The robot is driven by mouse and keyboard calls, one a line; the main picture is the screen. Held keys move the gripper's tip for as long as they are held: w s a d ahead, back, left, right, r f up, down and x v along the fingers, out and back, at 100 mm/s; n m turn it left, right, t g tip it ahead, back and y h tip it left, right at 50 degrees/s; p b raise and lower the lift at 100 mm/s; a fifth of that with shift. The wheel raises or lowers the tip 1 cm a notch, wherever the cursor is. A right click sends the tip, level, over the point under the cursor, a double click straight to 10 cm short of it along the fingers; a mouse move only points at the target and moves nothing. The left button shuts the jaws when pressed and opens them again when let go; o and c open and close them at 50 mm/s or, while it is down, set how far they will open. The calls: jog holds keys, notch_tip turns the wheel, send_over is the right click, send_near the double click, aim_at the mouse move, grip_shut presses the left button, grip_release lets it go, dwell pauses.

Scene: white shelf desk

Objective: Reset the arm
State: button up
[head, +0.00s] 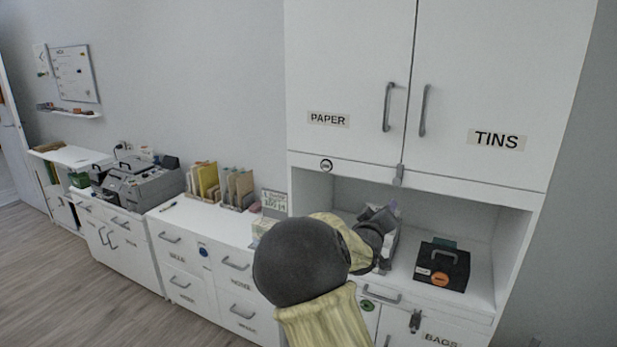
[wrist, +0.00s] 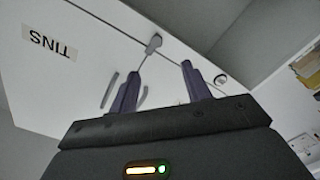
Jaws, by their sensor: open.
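My arm reaches up from the bottom of the head view toward the open niche of the white shelf desk (head: 513,208). My gripper (head: 385,212) is small and partly hidden behind my own arm there, in front of the niche's left part. In the wrist view my gripper (wrist: 160,61) shows two dark fingers spread apart, with nothing between them. Behind the fingers are the upper cupboard doors (wrist: 85,45), seen upside down with the TINS label (wrist: 50,42).
A black box with an orange label (head: 442,266) stands in the niche to the right of my gripper. File holders (head: 203,181) and a grey machine (head: 147,186) stand on the lower cabinets at left. Wooden floor (head: 75,290) is clear at lower left.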

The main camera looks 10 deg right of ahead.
jog(key=s+a+f+m+g+y, duration=0.25)
jog(key=s+f+g+y, duration=0.25)
jog(key=s+f, duration=0.55)
jog(key=s+a+f+g+y, duration=0.2)
jog(key=s+a, duration=0.3)
jog(key=s, duration=0.6)
jog(key=s+a+f+g+y, duration=0.2)
jog(key=s+a+f+g, duration=0.2)
jog(key=s, duration=0.7)
jog(key=shift+s+a+g+y, duration=0.15)
jog(key=shift+a+g+y, duration=0.3)
jog(key=shift+a, duration=0.55)
